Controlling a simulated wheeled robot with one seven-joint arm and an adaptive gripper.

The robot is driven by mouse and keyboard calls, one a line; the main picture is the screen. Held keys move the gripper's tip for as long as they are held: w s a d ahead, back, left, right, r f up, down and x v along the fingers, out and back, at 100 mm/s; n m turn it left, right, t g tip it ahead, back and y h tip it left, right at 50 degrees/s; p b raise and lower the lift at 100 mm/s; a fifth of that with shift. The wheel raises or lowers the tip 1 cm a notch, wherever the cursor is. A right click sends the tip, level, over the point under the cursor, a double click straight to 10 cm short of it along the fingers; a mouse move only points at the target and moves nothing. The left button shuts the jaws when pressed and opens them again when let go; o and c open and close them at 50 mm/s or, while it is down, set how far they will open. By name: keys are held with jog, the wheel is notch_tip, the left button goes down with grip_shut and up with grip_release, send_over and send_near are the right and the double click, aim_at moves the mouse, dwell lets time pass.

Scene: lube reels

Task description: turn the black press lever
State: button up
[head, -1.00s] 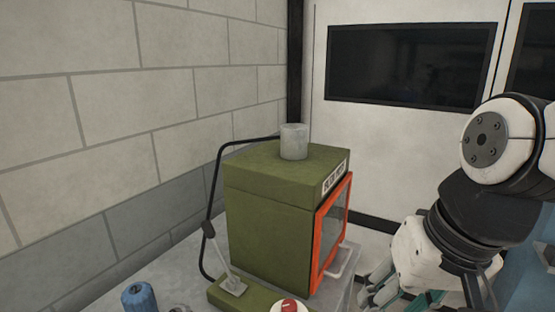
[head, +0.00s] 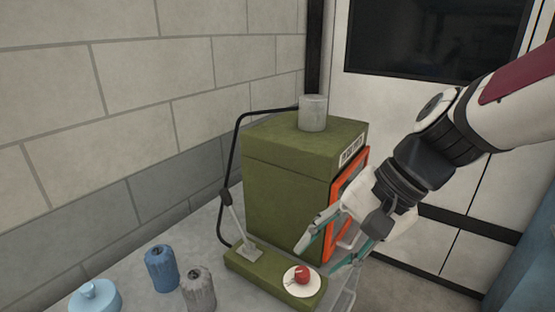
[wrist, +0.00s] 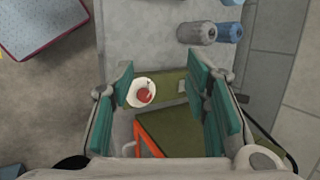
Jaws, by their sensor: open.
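The press (head: 285,190) is a green box with an orange-framed front door. Its lever (head: 235,220) is a thin grey rod with a black grip at the top. It rises, tilted to the left, from the left end of the low green base (head: 235,262). My gripper (head: 318,262) is open and empty, above and right of the red button at the base's other end, apart from the lever. In the wrist view, my gripper (wrist: 165,88) has its teal fingers spread over the base, and I cannot make out the lever there.
A red button on a white disc (head: 302,281) sits on the base. A blue canister (head: 162,268), a grey canister (head: 198,289) and a light blue container (head: 95,297) stand left. A grey cylinder (head: 313,113) stands on the press. A black hose (head: 237,140) loops behind the lever.

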jog(key=w+a+f+m+g+y, duration=0.1)
jog(key=w+a+f+m+y, duration=0.1)
jog(key=w+a+m+y, duration=0.3)
jog(key=m+t+y, duration=0.6)
jog(key=m+t, duration=0.1)
jog(key=m, duration=0.6)
send_near(230, 196)
jog(key=p+x, duration=0.1)
jog(key=x, duration=1)
jog(key=shift+a+p, duration=0.25)
jog(key=shift+p, duration=0.15)
grip_shut()
